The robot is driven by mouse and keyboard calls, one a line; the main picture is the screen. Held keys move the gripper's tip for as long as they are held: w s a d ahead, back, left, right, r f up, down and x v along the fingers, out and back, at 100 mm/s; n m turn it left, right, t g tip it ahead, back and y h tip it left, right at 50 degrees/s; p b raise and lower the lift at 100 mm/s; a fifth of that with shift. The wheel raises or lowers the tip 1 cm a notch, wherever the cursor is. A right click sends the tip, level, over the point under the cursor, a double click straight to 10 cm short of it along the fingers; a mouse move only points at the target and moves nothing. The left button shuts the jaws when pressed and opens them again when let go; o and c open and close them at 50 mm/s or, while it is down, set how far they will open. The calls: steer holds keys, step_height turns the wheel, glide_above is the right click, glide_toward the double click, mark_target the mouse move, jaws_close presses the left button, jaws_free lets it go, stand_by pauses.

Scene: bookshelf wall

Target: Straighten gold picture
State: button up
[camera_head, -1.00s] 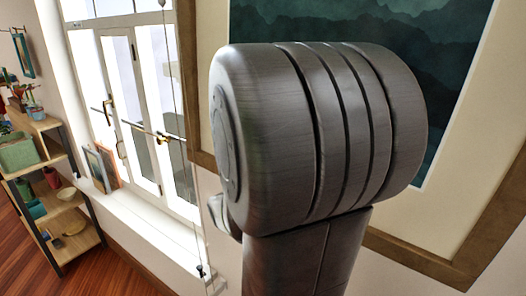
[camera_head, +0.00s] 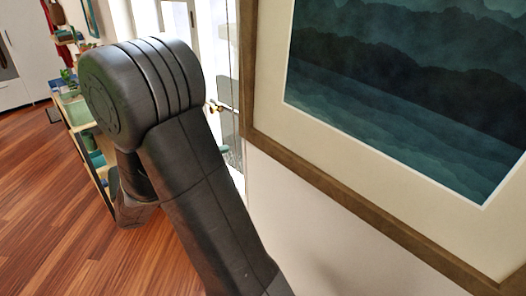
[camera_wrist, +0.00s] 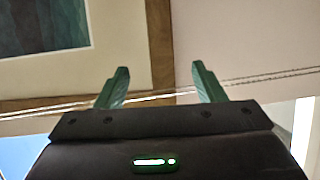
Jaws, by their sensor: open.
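The gold picture (camera_head: 345,190) hangs on the wall at the right of the head view. It has a brown-gold wooden frame, a cream mat and a print of teal misty mountains. Its lower edge slopes down to the right there; I cannot tell how much is tilt and how much is viewing angle. In the wrist view, a corner of the frame (camera_wrist: 159,40) shows beyond and between the fingers. My gripper (camera_wrist: 160,82) has green fingers spread wide, with nothing held. Contact with the frame cannot be seen. The head view does not show the fingers.
Thin pale cords (camera_wrist: 255,78) cross the wrist view near the fingers. Wooden floor (camera_head: 40,190) is open at the left.

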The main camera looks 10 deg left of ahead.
mark_target(293, 170)
steer(key=p+x, duration=0.3)
steer(key=x, duration=0.9)
steer(key=shift+d, duration=0.2)
jaws_close()
steer(key=shift+n, duration=0.4)
steer(key=s+d+b, duration=0.1)
steer(key=s+d+f+b, duration=0.1)
steer(key=d, duration=0.1)
steer(key=s+d+f+b, duration=0.1)
steer(key=shift+s+d, duration=0.2)
steer(key=shift+d, duration=0.2)
steer(key=shift+s+d, duration=0.2)
steer(key=shift+d, duration=0.1)
jaws_free()
